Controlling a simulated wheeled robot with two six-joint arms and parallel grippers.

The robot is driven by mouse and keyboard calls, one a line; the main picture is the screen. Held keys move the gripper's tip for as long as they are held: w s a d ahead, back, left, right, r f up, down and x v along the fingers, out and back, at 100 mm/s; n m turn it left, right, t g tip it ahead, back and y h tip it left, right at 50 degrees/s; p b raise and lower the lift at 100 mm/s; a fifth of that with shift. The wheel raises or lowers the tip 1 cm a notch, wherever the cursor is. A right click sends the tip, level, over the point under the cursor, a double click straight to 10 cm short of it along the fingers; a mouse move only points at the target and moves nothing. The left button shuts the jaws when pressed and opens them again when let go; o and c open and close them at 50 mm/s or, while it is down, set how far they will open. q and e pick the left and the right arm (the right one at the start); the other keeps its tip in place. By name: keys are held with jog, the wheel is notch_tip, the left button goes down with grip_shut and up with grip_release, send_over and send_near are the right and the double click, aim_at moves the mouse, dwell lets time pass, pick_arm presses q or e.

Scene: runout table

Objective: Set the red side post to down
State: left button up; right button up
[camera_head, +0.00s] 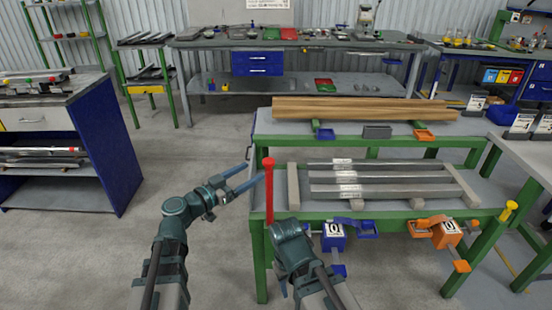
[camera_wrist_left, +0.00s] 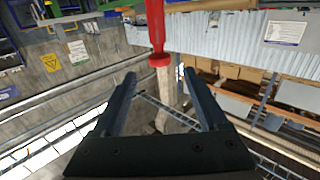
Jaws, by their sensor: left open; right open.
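The red side post (camera_head: 269,195) stands upright at the near left corner of the green-framed table, its wider red cap at the top. It also shows in the left wrist view (camera_wrist_left: 155,25), with its cap just beyond and between the fingertips. My left gripper (camera_head: 256,170) is open and empty, its two blue fingers pointing right towards the upper post. I cannot tell whether a finger touches it. My right gripper (camera_head: 284,287) is mostly hidden behind its own wrist, low in front of the table's left part; only a bluish finger shows.
Grey metal bars (camera_head: 380,178) lie across pale supports on the table. A blue clamp block (camera_head: 333,237) and an orange one (camera_head: 446,234) sit on its front edge. The floor left of the table is clear.

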aim_at(273, 160)
pick_arm(q)
jog(key=x, duration=1.1)
jog(key=shift+w+d, duration=0.1)
jog(key=shift+d, duration=0.05)
grip_shut()
dwell(1.0)
